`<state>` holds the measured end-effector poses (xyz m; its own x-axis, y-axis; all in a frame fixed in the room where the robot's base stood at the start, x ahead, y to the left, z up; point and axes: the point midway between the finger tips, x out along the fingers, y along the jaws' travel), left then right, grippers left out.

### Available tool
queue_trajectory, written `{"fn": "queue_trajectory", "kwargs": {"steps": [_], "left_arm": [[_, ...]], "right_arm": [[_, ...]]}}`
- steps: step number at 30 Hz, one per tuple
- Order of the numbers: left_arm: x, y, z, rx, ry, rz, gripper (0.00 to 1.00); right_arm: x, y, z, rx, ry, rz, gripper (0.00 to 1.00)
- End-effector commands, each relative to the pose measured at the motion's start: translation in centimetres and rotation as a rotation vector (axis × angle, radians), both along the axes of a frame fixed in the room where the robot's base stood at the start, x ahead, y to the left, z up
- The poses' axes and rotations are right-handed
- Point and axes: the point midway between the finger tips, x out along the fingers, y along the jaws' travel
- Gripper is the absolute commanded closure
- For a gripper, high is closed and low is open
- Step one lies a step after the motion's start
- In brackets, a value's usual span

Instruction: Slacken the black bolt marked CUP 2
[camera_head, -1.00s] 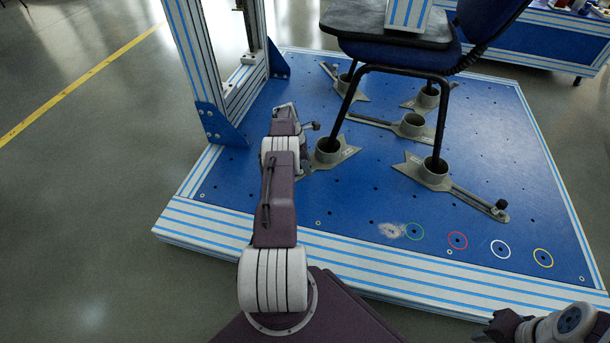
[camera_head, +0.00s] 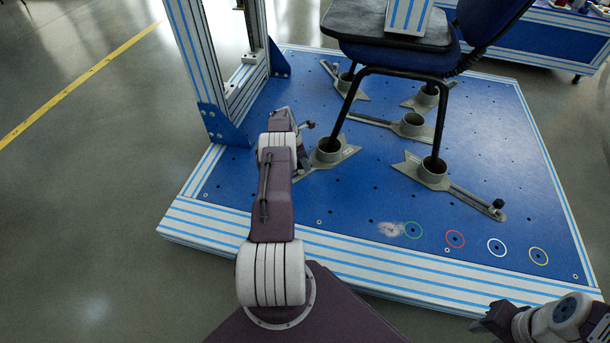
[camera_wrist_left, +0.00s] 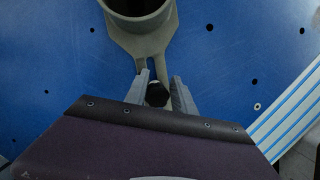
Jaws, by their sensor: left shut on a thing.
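The black bolt (camera_wrist_left: 157,94) stands on the slotted arm of a grey cup fixture (camera_wrist_left: 148,42) in the left wrist view. My left gripper (camera_wrist_left: 158,90) has a finger on either side of the bolt and is shut on it. In the head view that cup (camera_head: 327,150) holds the chair's front left leg, and my left wrist hides the bolt. I cannot read any CUP marking. My right gripper (camera_head: 484,325) is at the lower right edge, away from the cups; its jaws are unclear.
The chair (camera_head: 400,60) stands with its legs in grey cups. Another black bolt (camera_head: 498,204) is on the front right cup's arm (camera_head: 470,198). A striped post (camera_head: 195,70) rises at left. The blue plate (camera_head: 260,205) is free in front, with coloured rings at right.

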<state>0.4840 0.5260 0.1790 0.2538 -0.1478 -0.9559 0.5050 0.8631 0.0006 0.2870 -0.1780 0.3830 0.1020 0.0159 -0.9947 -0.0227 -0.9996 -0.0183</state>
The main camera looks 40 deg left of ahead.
Motion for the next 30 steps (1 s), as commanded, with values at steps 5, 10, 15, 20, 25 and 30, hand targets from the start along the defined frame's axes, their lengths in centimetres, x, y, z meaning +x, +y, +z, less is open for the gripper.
{"fn": "queue_trajectory", "kwargs": {"steps": [5,10,15,20,25,30], "left_arm": [[-1.1,0.0,-0.3,-0.017,0.028,0.104,1.00],[-1.0,0.1,-0.6,-0.018,0.027,0.148,1.00],[-1.0,0.1,-0.6,-0.018,0.026,0.147,1.00],[-1.0,0.1,-0.3,-0.018,0.027,0.188,1.00],[-1.0,0.2,-0.2,-0.022,0.028,0.316,1.00],[-1.0,0.3,-0.3,-0.025,0.028,0.459,1.00]], "right_arm": [[0.0,0.0,1.5,0.000,0.000,0.000,0.64],[0.0,0.0,1.6,0.000,0.000,0.000,0.64],[0.0,0.0,1.6,0.000,0.000,0.000,0.64],[0.0,0.0,2.3,0.000,0.000,0.000,0.64],[0.0,0.0,3.6,0.000,0.000,0.000,0.64],[0.0,0.0,4.4,0.000,0.000,0.000,0.64]]}}
